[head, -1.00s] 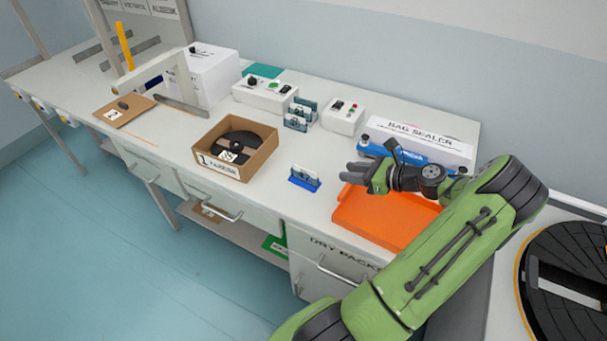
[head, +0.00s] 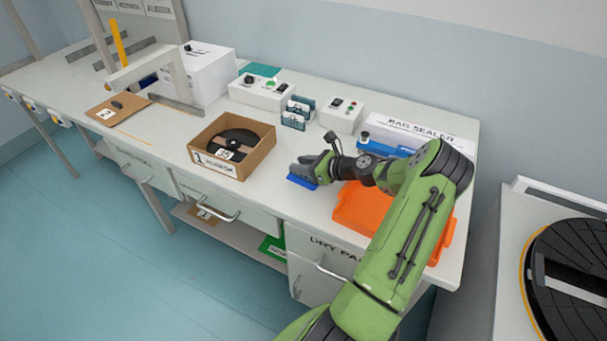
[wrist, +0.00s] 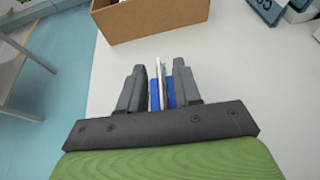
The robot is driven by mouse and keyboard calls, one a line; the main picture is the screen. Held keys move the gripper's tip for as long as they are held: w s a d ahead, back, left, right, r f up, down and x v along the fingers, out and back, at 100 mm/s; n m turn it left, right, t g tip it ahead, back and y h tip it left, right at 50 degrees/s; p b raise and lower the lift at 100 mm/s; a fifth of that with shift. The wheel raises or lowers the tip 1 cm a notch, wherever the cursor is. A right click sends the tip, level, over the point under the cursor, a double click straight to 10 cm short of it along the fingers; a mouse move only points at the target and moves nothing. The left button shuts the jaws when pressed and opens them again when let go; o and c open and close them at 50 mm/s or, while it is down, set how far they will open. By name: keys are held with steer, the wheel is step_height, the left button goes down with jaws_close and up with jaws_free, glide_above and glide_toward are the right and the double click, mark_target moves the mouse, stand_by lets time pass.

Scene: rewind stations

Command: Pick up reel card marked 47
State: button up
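My gripper (head: 306,167) is at the small blue card stand (head: 301,181) on the bench, left of the orange tray. In the wrist view my two fingers (wrist: 160,82) are apart, with a thin upright card (wrist: 162,84) seen edge-on between them. Gaps show between the card and both fingers. The blue stand (wrist: 153,93) shows around the card. The card's face is hidden in both views, so its number cannot be read. More cards stand in a holder (head: 297,113) at the back; their marks are too small to read.
A cardboard box (head: 262,154) with a black reel stands left of my gripper; its wall (wrist: 150,22) is ahead in the wrist view. An orange tray (head: 350,213) lies beneath my arm. A bag sealer (head: 420,132) and control boxes (head: 342,116) line the back.

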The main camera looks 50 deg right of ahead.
jaws_close()
steer(key=shift+r, duration=0.1)
